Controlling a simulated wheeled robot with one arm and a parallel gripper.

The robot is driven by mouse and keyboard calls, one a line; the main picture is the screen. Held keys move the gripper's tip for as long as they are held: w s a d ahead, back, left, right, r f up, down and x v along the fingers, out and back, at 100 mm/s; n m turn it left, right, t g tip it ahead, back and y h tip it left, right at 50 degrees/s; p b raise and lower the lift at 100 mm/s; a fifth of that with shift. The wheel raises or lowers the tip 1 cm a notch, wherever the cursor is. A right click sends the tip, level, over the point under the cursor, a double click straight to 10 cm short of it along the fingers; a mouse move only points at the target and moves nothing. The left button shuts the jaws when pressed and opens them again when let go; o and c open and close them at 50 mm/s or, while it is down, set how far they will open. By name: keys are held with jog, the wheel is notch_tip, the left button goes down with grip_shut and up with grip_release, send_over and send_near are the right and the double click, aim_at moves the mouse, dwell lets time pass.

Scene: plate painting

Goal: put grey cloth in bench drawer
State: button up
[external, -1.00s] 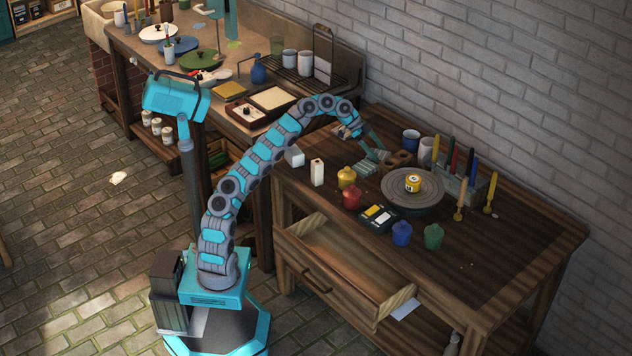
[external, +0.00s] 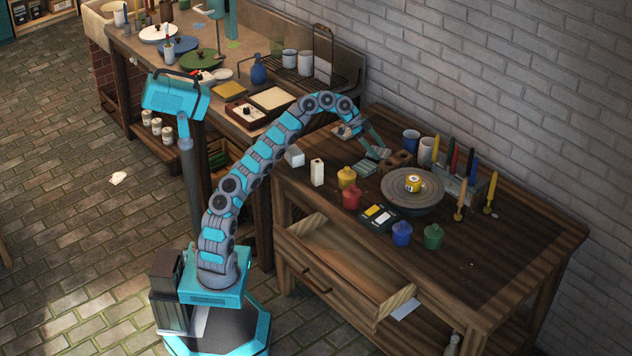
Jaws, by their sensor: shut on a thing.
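The grey cloth (external: 366,167) is a small, folded, striped grey-green piece at the back left of the dark wooden bench. My gripper (external: 379,153) reaches down to it from above and is shut on its edge. The cloth is low, at about bench-top height; whether it is clear of the wood I cannot tell. The bench drawer (external: 335,285) is pulled open at the front of the bench, below and in front of the cloth. The part of its inside that shows looks empty.
A round turntable (external: 427,199) with a yellow pot stands right of my gripper. Brown blocks (external: 398,159) are close beside it.

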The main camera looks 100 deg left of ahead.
notch_tip(320, 180, up, 2)
jog(key=shift+p, duration=0.4)
jog(key=shift+r, duration=0.1)
jog(key=b, duration=0.1)
jog(key=s+b, duration=0.1)
jog(key=shift+s+d+f+b, duration=0.1)
jog(key=shift+d+f+b, duration=0.1)
jog(key=shift+d+b, duration=0.2)
jog(key=s+d+b, duration=0.2)
jog(key=s+b, duration=0.1)
jog(key=b, duration=0.1)
jog(key=s+d+r+b, duration=0.1)
jog(key=s+d+b, duration=0.1)
jog(key=s+b, duration=0.1)
jog(key=s+d+b, duration=0.2)
jog(key=s+b, duration=0.2)
jog(key=s, duration=0.1)
jog(key=shift+d+r+b, duration=0.3)
jog(key=shift+r+b, duration=0.05)
jog(key=shift+s+d+r, duration=0.15)
jog(key=shift+s+d, duration=0.25)
jog(key=shift+s, duration=0.35)
